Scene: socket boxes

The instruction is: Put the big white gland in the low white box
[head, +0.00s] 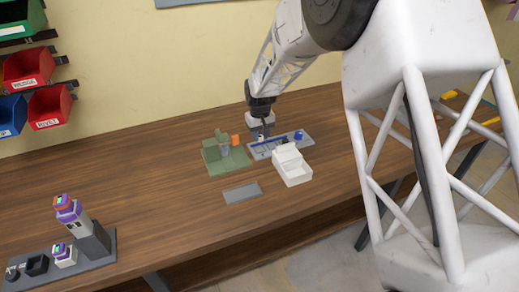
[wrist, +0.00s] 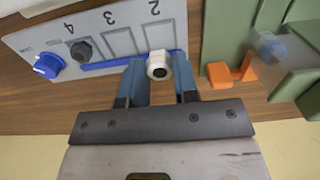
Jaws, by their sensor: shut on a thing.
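The white gland (wrist: 159,66) is a small, thick white piece with a round dark end. It sits between the blue fingertips of my gripper (wrist: 158,72), which are shut on it. In the wrist view it overlaps the blue bar of the grey panel (wrist: 20,42), near number 2; I cannot tell whether it touches the panel. In the head view my gripper (head: 262,134) is over the panel's back left part, and the gland is too small to make out clearly. The low white box (head: 293,174) stands just in front of the panel, to the right of my gripper, apart from it.
The panel carries a blue knob (wrist: 48,65) and a black piece (wrist: 82,50) near number 4. A green fixture (head: 222,158) with an orange hook (wrist: 230,74) stands close on the left. A flat grey plate (head: 242,193) lies in front. The table's left middle is clear.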

